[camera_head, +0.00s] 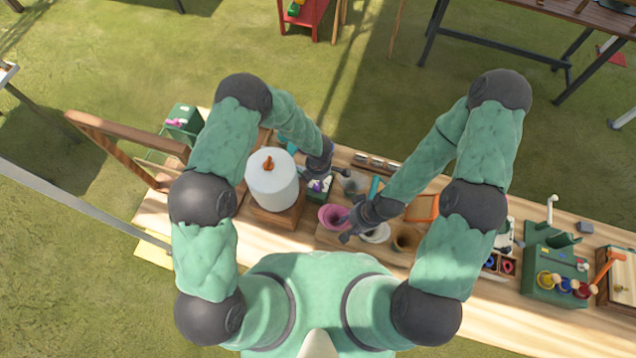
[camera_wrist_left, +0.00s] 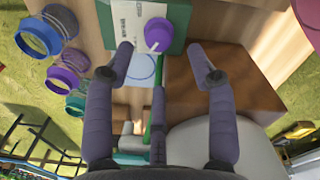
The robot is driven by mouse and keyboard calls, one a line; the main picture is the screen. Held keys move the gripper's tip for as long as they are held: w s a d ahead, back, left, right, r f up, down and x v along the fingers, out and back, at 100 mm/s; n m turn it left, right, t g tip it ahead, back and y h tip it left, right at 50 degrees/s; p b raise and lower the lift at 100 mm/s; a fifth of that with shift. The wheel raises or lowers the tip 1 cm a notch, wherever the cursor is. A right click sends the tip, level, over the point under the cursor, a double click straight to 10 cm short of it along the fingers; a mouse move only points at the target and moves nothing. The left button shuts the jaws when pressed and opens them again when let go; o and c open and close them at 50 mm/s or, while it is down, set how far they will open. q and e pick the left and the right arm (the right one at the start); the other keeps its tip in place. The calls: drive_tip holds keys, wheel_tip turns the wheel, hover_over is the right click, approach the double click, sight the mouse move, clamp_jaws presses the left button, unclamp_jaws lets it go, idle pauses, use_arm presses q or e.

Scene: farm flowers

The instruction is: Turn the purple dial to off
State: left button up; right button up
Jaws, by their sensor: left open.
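The purple dial (camera_wrist_left: 158,34) sits on a green box (camera_wrist_left: 180,12) with a white printed panel in the left wrist view. A pale pointer mark shows on the dial. My left gripper (camera_wrist_left: 161,50) is open and empty, its two fingers apart on either side of the dial's line, with the dial just beyond the tips. In the head view the small green box (camera_head: 318,190) stands beside the white dispenser, partly under my left gripper (camera_head: 338,173). My right gripper (camera_head: 348,225) is by the pink pot (camera_head: 330,216); its jaw opening is unclear.
The white dispenser (camera_head: 272,182) stands on a wooden base (camera_head: 272,217) close by. Several pots, including a brown one (camera_head: 405,238), stand along the wooden bench (camera_head: 480,292). Several coloured rings or jars, one blue (camera_wrist_left: 38,37), lie left of the box in the wrist view.

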sight(318, 184)
use_arm(q)
drive_tip(key=shift+w+f, duration=0.2)
drive_tip(key=shift+f, duration=2.9)
clamp_jaws()
